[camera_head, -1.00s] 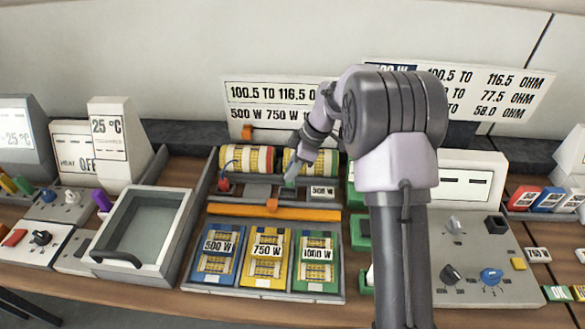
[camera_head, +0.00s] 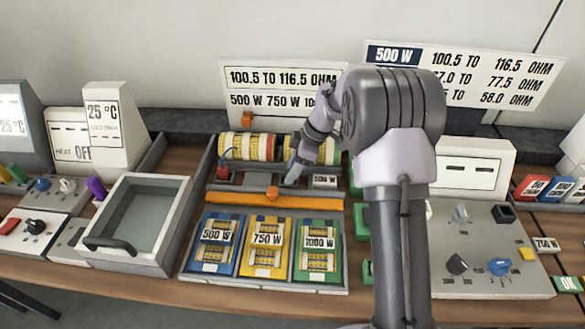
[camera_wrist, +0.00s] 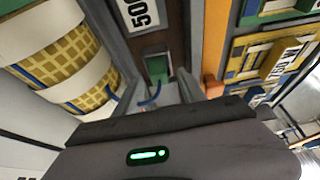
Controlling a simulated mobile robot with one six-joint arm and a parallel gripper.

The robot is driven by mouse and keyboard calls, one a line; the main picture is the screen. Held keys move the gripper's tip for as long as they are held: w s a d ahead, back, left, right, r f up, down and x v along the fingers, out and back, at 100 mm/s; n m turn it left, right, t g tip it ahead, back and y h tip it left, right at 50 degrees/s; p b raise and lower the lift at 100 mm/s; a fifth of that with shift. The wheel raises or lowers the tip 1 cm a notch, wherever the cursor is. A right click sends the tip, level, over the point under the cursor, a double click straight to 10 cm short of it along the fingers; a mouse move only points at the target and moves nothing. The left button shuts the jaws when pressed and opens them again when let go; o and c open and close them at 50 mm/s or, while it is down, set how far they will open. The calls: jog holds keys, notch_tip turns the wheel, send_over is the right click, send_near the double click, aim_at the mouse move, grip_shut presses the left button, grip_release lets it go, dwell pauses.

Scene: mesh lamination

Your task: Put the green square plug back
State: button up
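In the wrist view, a small green square piece (camera_wrist: 156,66), which looks like the green plug, sits in a dark grey slotted strip, below a white label. A short blue wire (camera_wrist: 150,98) curves just below it. My gripper (camera_wrist: 160,92) points at this spot, its two pale fingers on either side of the wire. I cannot tell whether the fingers touch the plug or have closed on it. In the head view my gripper (camera_head: 291,176) is down at the strip between the wound coils (camera_head: 248,147) and the orange bar (camera_head: 255,199); it hides the plug there.
A red plug (camera_head: 222,172) with a blue lead is left in the same strip. Blue (camera_head: 216,245), yellow (camera_head: 266,247) and green (camera_head: 318,250) wattage cards lie in front. A grey open tray (camera_head: 142,220) stands left; a control panel (camera_head: 487,250) stands right.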

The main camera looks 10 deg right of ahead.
jog(key=p+v, duration=0.6)
jog(key=v, duration=1.1)
jog(key=shift+r, duration=0.25)
jog(key=s+a+r+m+t+h+b, duration=0.1)
jog(key=s+a+r+m, duration=0.35)
jog(key=s, duration=0.45)
jog(key=s+a+r+m+t+h+b, duration=0.1)
jog(key=s+a+r+m, duration=0.4)
jog(key=s, duration=0.4)
jog(key=s+a+f+m+t, duration=0.1)
jog(key=s+f+m+t, duration=0.1)
jog(key=s+m, duration=0.7)
jog(key=s+f, duration=0.1)
jog(key=s, duration=0.3)
jog(key=shift+a, duration=0.2)
jog(key=shift+s, duration=0.1)
